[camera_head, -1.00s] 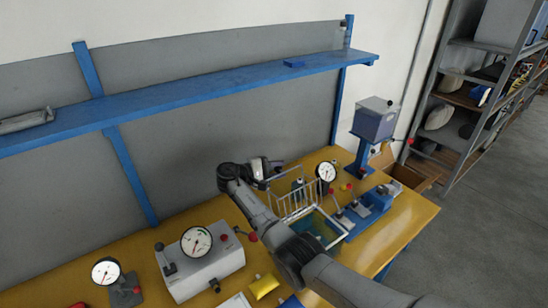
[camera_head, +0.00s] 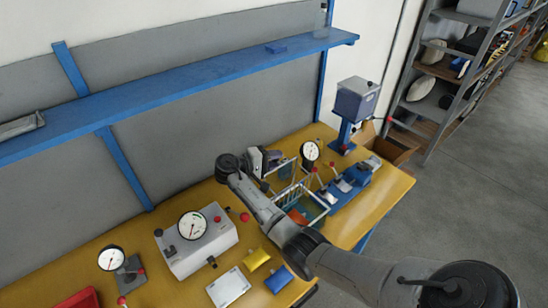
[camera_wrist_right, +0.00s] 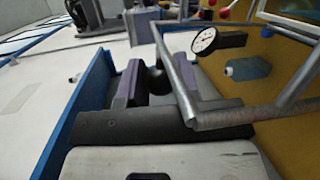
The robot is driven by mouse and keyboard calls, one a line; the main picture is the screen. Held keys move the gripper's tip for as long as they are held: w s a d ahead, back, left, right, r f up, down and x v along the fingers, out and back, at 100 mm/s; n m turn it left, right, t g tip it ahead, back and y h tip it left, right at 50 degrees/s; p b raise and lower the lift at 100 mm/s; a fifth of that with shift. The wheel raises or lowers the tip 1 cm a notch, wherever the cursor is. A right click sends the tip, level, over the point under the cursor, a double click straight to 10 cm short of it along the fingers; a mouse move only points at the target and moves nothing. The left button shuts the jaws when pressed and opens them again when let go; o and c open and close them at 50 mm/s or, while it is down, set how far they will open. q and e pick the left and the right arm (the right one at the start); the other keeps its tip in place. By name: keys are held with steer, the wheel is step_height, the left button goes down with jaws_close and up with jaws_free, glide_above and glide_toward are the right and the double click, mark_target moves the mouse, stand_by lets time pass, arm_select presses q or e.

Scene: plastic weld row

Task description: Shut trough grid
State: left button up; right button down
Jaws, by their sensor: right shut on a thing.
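The trough grid (camera_head: 291,189) is a pale wire frame, standing raised and tilted over the trough (camera_head: 319,216) on the yellow bench. A thick grey bar of the grid (camera_wrist_right: 176,76) runs close beside the fingers. The exact contact is hard to see. My left gripper is not in view.
A round gauge (camera_head: 310,151) stands just behind the grid. A blue clamp fixture (camera_head: 349,183) is right of the trough. A blue shelf (camera_head: 190,82) runs above.

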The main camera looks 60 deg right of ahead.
steer(key=c, duration=0.9)
jaws_free()
steer(key=shift+o, duration=0.2)
steer(key=b+v, duration=0.1)
steer(key=v, duration=1.2)
steer(key=shift+w+a, duration=0.2)
steer(key=shift+a, duration=0.1)
